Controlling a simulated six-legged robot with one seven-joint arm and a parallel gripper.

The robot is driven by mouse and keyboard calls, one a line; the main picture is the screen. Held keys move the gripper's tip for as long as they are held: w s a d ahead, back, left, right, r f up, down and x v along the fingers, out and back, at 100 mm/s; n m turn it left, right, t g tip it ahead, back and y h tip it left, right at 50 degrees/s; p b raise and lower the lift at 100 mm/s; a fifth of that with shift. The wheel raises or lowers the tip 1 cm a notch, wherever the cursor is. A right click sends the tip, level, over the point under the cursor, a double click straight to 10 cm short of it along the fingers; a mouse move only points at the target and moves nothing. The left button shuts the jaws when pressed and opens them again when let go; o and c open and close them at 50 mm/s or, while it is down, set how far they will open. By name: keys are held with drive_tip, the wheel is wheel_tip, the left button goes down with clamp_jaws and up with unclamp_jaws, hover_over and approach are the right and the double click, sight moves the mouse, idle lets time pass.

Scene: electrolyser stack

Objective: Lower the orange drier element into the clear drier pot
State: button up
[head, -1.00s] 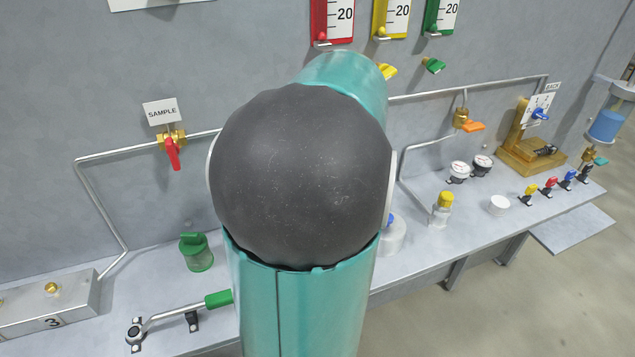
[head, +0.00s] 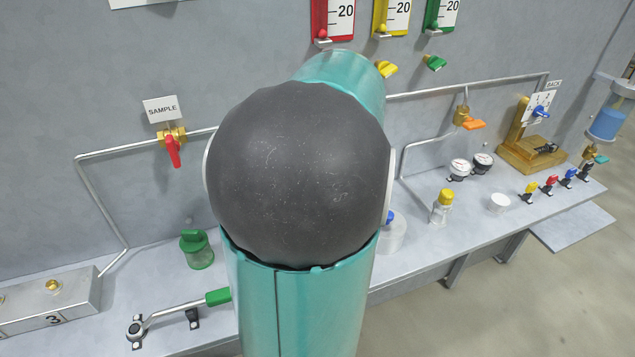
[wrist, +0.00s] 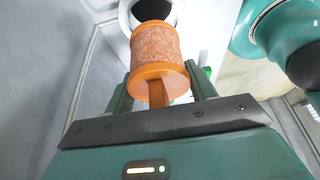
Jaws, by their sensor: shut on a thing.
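The orange drier element (wrist: 156,45), a speckled pinkish-orange cylinder with orange end caps, fills the upper middle of the wrist view. My gripper (wrist: 158,92) is shut on the orange stem at its near end, with a green finger on each side. Past its far end is a pale ring with a dark opening (wrist: 172,13); I cannot tell whether this is the clear drier pot, or whether the element is inside it. In the head view my arm hides the gripper and the element. I cannot make out the clear pot there for certain.
A green-lidded jar (head: 197,250) and a ratchet wrench (head: 175,311) are on the bench at left. A pale round vessel (head: 391,236) is partly hidden behind my arm. A yellow-capped bottle (head: 442,207), white cap (head: 500,203) and gauges (head: 470,167) stand right.

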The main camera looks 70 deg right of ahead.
drive_tip(key=shift+f, duration=2.55)
drive_tip(key=shift+f, duration=0.7)
drive_tip(key=o, duration=1.1)
drive_tip(key=v, duration=1.3)
drive_tip(key=shift+d+r, duration=0.2)
drive_tip(key=shift+r, duration=0.1)
